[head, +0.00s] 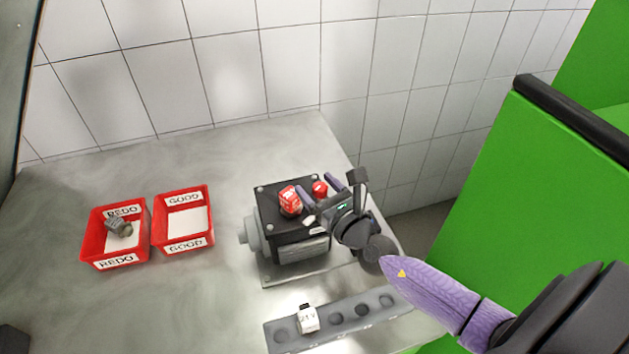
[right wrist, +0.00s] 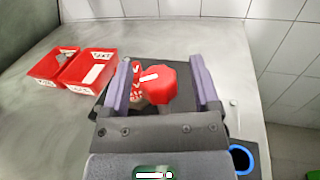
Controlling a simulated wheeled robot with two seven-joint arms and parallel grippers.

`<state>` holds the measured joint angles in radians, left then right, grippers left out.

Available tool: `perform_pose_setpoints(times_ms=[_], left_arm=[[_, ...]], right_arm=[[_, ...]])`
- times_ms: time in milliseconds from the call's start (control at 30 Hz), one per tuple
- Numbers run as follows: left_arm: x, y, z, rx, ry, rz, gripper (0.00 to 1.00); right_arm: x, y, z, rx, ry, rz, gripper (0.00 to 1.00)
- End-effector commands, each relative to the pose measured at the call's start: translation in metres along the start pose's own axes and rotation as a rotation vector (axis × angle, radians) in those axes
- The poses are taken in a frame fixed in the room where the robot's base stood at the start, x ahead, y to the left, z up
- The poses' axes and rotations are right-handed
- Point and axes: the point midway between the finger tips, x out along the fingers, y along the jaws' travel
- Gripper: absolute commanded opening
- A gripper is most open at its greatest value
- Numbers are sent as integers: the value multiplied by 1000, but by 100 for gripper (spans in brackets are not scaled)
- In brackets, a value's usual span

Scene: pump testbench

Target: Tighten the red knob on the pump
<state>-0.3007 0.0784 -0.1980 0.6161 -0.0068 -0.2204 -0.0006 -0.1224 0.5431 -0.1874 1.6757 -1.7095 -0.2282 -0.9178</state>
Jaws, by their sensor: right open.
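The pump (head: 318,245) is a dark box with a grey motor on the table. A red knob (head: 320,188) stands on its top, and a larger red part with white marks (head: 289,201) stands to the left of it. My right gripper (head: 317,184) is open over the pump top, with its purple fingers on either side of the red knob. In the right wrist view the red knob (right wrist: 159,86) shows between the open fingers (right wrist: 160,68), apart from both. My left gripper is not in view.
A red REDO tray (head: 93,240) holds a grey metal part (head: 119,227). A red GOOD tray (head: 160,225) beside it looks empty. A grey rack with round holes (head: 350,312) in front of the pump holds one white-topped part (head: 307,318). A green panel (head: 530,170) stands at right.

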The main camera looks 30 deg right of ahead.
Motion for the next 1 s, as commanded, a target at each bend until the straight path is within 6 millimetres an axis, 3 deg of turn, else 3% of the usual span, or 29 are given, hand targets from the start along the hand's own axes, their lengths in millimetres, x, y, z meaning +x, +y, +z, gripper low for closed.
perform_pose_setpoints(times_ms=[100, 367, 767, 1000], left_arm=[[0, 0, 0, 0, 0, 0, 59], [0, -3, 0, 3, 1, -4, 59], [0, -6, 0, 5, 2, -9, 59], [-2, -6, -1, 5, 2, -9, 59]], right_arm=[[10, 0, 0, 1, 0, 0, 78], [12, 0, 0, 2, 2, 1, 78], [11, 0, 0, 2, 1, 1, 0], [11, 0, 0, 3, 1, -10, 0]])
